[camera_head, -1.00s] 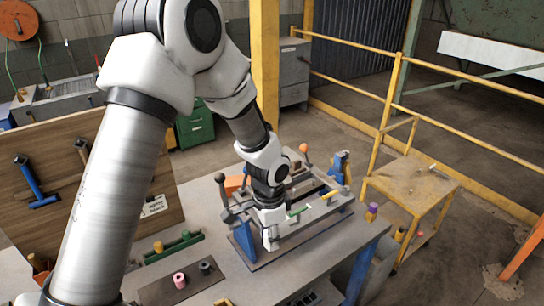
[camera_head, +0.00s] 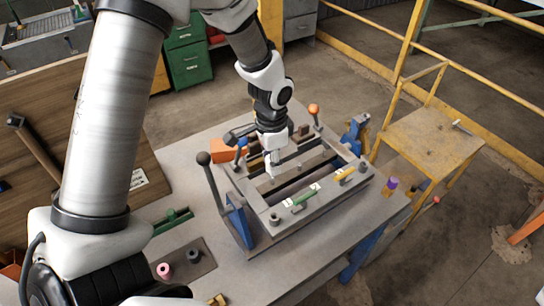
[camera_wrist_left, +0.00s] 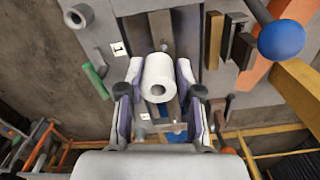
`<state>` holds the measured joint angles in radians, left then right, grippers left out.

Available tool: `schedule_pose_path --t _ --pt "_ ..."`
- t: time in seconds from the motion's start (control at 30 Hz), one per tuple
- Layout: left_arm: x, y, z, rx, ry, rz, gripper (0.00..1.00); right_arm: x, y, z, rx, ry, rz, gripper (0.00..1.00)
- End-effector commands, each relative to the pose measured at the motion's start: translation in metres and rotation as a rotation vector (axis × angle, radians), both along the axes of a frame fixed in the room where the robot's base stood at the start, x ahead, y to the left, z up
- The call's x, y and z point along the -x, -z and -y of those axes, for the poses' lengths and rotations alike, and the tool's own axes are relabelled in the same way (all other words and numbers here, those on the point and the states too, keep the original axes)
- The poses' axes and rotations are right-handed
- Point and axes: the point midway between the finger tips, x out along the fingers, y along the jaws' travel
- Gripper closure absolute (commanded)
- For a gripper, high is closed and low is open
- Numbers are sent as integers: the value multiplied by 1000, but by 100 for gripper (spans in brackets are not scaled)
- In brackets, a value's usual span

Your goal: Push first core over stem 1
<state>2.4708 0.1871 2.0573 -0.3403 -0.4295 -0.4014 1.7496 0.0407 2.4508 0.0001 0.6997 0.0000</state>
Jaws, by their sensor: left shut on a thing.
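My left gripper (camera_head: 272,170) points down over the grey mould frame (camera_head: 316,200), above its inner left part. In the left wrist view, its two fingers (camera_wrist_left: 158,100) are shut on a white hollow core (camera_wrist_left: 158,78). The core sits between the pads, with its round bore facing the camera. In the head view, the core is too small and too covered by the fingers to make out clearly. I cannot tell which part is stem 1, or whether the core touches a stem. My right gripper is not in view.
A lever with a dark ball (camera_head: 203,158) rises at the frame's left. Pink (camera_head: 163,270) and dark (camera_head: 193,257) rings sit on a mat. An orange block (camera_head: 229,150) stands behind.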

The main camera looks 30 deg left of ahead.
Motion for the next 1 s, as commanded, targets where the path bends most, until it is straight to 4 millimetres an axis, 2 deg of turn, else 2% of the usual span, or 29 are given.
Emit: schedule_pose_path --t 0.03,0.2,0.23,0.4,1.0 --pt "0 11 0 0 0 0 100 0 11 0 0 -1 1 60" --pt "0 28 0 0 0 0 100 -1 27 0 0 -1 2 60" --pt "0 21 0 1 0 1 100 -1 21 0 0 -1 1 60" --pt "0 20 0 0 0 0 100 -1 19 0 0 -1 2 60" --pt "2 34 0 1 0 -1 100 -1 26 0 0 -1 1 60"
